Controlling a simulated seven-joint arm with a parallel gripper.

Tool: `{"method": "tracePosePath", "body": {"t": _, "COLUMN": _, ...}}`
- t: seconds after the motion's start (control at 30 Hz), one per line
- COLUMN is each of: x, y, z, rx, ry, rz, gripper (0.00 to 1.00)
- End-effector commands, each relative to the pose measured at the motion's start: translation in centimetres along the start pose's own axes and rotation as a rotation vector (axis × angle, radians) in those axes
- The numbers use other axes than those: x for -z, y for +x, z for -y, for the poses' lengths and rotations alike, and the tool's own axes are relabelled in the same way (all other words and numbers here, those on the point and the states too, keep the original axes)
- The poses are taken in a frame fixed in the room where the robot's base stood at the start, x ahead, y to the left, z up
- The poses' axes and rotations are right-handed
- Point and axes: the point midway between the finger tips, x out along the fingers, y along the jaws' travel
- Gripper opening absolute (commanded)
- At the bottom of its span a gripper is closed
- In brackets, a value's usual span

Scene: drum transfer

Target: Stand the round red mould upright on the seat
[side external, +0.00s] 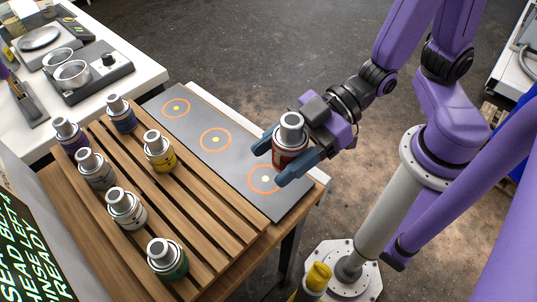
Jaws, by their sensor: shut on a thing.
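The round red mould (288,156), a red can-like cylinder with a silver top, is between the blue fingers of my gripper (274,160). My gripper is shut on it and holds it about upright. The mould is over the near end of a dark plate (194,123) marked with three orange rings, each with a pale centre dot. The nearest ring (251,187) is partly hidden by my fingers. The other rings, the middle one (202,145) and the far one (165,112), are empty. I cannot tell how high the mould's base is above the plate.
A slatted wooden rack (187,205) left of the plate bears several similar cans, among them yellow (160,159), blue (123,123) and green (170,266). A white bench (135,72) with scales and metal bowls stands behind. A lit green-text screen (30,240) is at the left.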

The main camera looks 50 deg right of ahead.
Motion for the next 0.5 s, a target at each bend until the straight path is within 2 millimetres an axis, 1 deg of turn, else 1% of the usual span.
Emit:
{"method": "tracePosePath", "body": {"t": 0.07, "x": 0.1, "y": -0.2, "z": -0.3, "rx": -0.012, "ry": 0.007, "rz": -0.003, "gripper": 0.17}}
{"method": "tracePosePath", "body": {"t": 0.13, "x": -0.1, "y": -0.2, "z": -1.3, "rx": -0.042, "ry": 0.023, "rz": -0.002, "gripper": 0.17}}
{"method": "tracePosePath", "body": {"t": 0.17, "x": -0.3, "y": -0.1, "z": -2.0, "rx": -0.062, "ry": 0.034, "rz": -0.001, "gripper": 0.17}}
{"method": "tracePosePath", "body": {"t": 0.23, "x": -0.7, "y": -0.1, "z": -4.2, "rx": -0.126, "ry": 0.068, "rz": -0.003, "gripper": 0.17}}
{"method": "tracePosePath", "body": {"t": 0.27, "x": -0.9, "y": -0.2, "z": -5.4, "rx": -0.16, "ry": 0.086, "rz": -0.002, "gripper": 0.17}}
{"method": "tracePosePath", "body": {"t": 0.3, "x": -1.4, "y": -0.3, "z": -7.1, "rx": -0.212, "ry": 0.112, "rz": -0.002, "gripper": 0.17}}
{"method": "tracePosePath", "body": {"t": 0.37, "x": -2.1, "y": -0.7, "z": -10.0, "rx": -0.298, "ry": 0.154, "rz": -0.003, "gripper": 0.17}}
{"method": "tracePosePath", "body": {"t": 0.4, "x": -2.6, "y": -1.1, "z": -11.9, "rx": -0.358, "ry": 0.183, "rz": -0.004, "gripper": 0.17}}
{"method": "tracePosePath", "body": {"t": 0.47, "x": -3.6, "y": -1.9, "z": -14.8, "rx": -0.448, "ry": 0.224, "rz": -0.006, "gripper": 0.17}}
{"method": "tracePosePath", "body": {"t": 0.5, "x": -4.2, "y": -2.5, "z": -16.6, "rx": -0.507, "ry": 0.25, "rz": -0.007, "gripper": 0.17}}
